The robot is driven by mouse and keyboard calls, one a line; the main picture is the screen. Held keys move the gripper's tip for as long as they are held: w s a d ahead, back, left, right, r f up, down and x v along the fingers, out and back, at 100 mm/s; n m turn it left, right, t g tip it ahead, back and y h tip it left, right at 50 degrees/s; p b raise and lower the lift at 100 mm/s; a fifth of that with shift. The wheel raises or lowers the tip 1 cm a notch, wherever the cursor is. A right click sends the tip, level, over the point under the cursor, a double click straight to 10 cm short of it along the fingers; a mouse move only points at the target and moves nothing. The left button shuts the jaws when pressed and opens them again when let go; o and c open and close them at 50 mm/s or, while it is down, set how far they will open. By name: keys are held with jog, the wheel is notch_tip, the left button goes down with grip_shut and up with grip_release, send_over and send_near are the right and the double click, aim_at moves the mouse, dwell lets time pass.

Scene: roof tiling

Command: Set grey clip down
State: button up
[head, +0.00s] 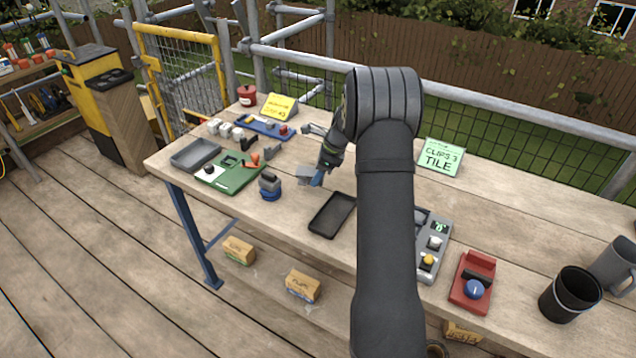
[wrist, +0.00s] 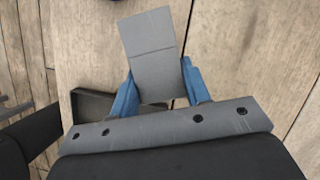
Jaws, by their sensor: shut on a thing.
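My gripper (wrist: 158,92) has blue fingertips and is shut on the grey clip (wrist: 150,42), a flat grey plate with a crease across it. In the head view the clip (head: 307,175) shows small beside my gripper (head: 318,178), low over the bench, left of the black tray (head: 332,214). I cannot tell whether the clip touches the bench top. In the wrist view part of the black tray (wrist: 92,106) shows behind the fingers.
On the bench (head: 290,228), a blue and grey object (head: 269,186) stands just left of the clip. A green board (head: 232,172) and a grey tray (head: 195,153) lie farther left. A grey button box (head: 433,245) and a red device (head: 473,282) are right of my arm.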

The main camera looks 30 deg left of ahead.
jog(key=shift+f, duration=1.9)
jog(key=o, duration=1)
jog(key=shift+f, duration=0.15)
jog(key=v, duration=1.2)
jog(key=shift+r, duration=0.2)
jog(key=shift+f, duration=0.1)
jog(key=x, duration=1.2)
jog(key=shift+f, duration=0.3)
notch_tip(320, 180, up, 3)
jog(key=shift+r, duration=0.75)
